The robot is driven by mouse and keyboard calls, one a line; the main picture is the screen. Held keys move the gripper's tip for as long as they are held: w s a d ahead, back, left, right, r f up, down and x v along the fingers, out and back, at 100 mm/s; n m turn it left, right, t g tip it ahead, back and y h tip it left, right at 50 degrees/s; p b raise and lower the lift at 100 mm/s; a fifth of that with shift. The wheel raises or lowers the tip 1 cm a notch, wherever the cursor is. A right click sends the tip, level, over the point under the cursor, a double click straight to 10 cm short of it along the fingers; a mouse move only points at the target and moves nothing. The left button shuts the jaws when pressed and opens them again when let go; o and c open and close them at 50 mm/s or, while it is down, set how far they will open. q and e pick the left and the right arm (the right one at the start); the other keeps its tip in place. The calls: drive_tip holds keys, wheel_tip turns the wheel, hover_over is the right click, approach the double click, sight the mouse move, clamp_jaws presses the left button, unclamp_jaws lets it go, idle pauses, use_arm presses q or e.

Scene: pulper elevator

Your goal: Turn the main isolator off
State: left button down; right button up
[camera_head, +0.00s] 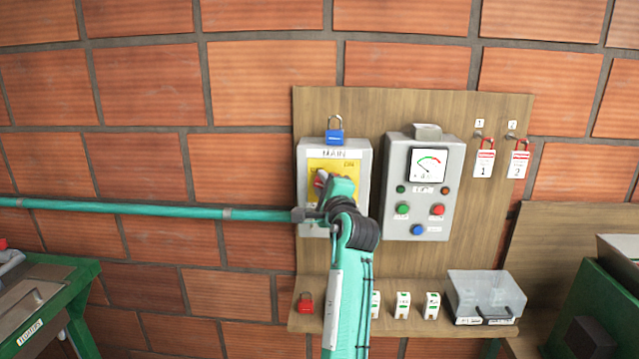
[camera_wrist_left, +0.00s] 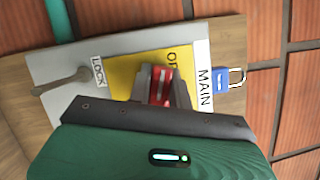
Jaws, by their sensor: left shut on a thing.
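The main isolator (camera_head: 354,147) is a grey box labelled MAIN with a yellow plate, on the wooden board. In the wrist view its yellow plate (camera_wrist_left: 122,72) and the LOCK label show. My left gripper (camera_head: 330,184) is at the plate and shut on the red handle (camera_wrist_left: 161,86), one finger on each side. The handle (camera_head: 320,179) is partly hidden by my arm in the head view. A blue padlock (camera_head: 335,136) sits at the top of the box, and it also shows in the wrist view (camera_wrist_left: 221,80). My right gripper is not in view.
A grey panel (camera_head: 424,214) with a meter and buttons stands close at the right. A green pipe (camera_head: 150,208) runs along the left wall.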

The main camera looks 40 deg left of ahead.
use_arm(q)
drive_tip(key=shift+a+f+n+g+h, duration=0.15)
drive_tip(key=shift+n+g+h, duration=0.1)
drive_tip(key=shift+n, duration=0.65)
drive_tip(key=shift+d+f+n+g+h, duration=0.15)
drive_tip(key=shift+n+g, duration=0.1)
drive_tip(key=shift+n, duration=0.65)
drive_tip(key=shift+a, duration=0.1)
drive_tip(key=c, duration=1.3)
unclamp_jaws()
drive_tip(key=shift+f+p, duration=0.1)
drive_tip(key=shift+p, duration=0.2)
